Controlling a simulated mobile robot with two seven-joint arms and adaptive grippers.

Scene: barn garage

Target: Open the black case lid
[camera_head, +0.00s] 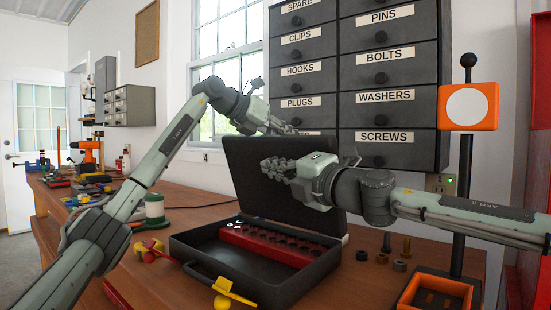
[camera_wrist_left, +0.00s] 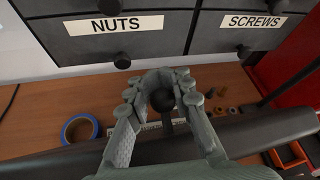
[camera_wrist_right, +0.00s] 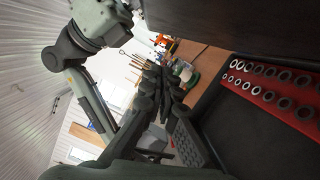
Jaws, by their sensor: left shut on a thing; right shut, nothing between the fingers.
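The black case (camera_head: 265,290) lies on the bench with its lid (camera_head: 285,185) standing about upright at the back. A red socket strip (camera_head: 265,245) lies inside; it also shows in the right wrist view (camera_wrist_right: 275,90). My left gripper (camera_head: 290,128) is at the lid's top edge, its fingers closed around a black round knob on a short stem (camera_wrist_left: 163,99). Where the stem joins is hidden by the gripper; the dark lid (camera_wrist_left: 255,135) runs behind it. My right gripper (camera_head: 272,168) is shut and empty, in front of the lid's inner face. Whether it touches the lid is unclear.
A dark drawer cabinet (camera_head: 390,115) stands close behind the lid. A yellow-handled tool (camera_head: 230,292) lies at the case's front. Bolts and nuts (camera_head: 386,248), an orange tray (camera_head: 435,290) and a pole with an orange sign (camera_head: 468,107) are on the right.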

